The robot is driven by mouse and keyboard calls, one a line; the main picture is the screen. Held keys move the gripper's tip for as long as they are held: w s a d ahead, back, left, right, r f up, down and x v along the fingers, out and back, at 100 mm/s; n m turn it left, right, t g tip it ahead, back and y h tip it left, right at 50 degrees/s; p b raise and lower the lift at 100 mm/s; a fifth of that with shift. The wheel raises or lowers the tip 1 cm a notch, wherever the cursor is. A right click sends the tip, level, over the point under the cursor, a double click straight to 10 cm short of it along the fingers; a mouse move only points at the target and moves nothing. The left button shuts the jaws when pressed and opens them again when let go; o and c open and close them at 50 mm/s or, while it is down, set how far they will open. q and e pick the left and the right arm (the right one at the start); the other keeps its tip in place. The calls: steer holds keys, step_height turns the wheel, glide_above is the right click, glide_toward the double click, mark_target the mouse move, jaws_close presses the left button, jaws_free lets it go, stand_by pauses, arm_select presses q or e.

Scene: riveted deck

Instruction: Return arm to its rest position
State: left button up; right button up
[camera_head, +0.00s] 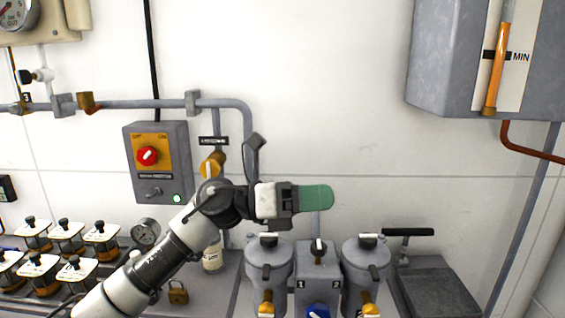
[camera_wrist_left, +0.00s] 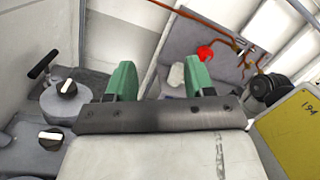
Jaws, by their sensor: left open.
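My left arm (camera_head: 165,258) comes in from the lower left of the head view and reaches to the middle. Its gripper (camera_head: 318,198) has green fingers and points right, above the grey canisters and in front of the white wall. In the left wrist view the two green fingers (camera_wrist_left: 162,82) stand apart with nothing between them. The gripper is open and holds nothing. My right gripper is in neither view.
Two grey canisters (camera_head: 268,262) (camera_head: 366,262) with a valve block (camera_head: 318,262) between them stand below the gripper. A switch box (camera_head: 158,162) and pipe (camera_head: 150,104) are on the wall. A grey tank (camera_head: 450,60) hangs upper right. Several small jars (camera_head: 66,238) stand lower left.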

arm_select(q)
steer(key=w+a+f+n+t+y, duration=0.1)
steer(key=a+f+n+t+y, duration=0.75)
steer(key=n, duration=0.95)
steer(key=a+f+n+t+y, duration=0.55)
steer(key=f+n+t, duration=0.35)
steer(key=n+t, duration=0.65)
steer(key=s+a+f+n+g+y, duration=0.45)
steer(key=a+f+n+g, duration=0.2)
steer(key=f+n, duration=0.2)
steer(key=s+a+f+n+g, duration=0.3)
steer(key=s+f+g, duration=0.35)
steer(key=s, duration=0.55)
steer(key=s+a+f+n+g, duration=0.25)
steer(key=s+f+g, duration=0.45)
steer(key=s, duration=0.6)
steer(key=s+a+f+x, duration=0.1)
steer(key=s+x, duration=0.2)
steer(key=x, duration=1)
steer(key=s+a+x, duration=0.1)
steer(key=s+x, duration=0.1)
steer(key=x, duration=1)
steer(key=s+a+f+g, duration=0.1)
steer(key=s+a+f, duration=0.2)
steer(key=s+f, duration=1.4)
steer(key=shift+s+f+y, duration=0.2)
steer(key=shift+f+y, duration=0.15)
steer(key=shift+y, duration=0.1)
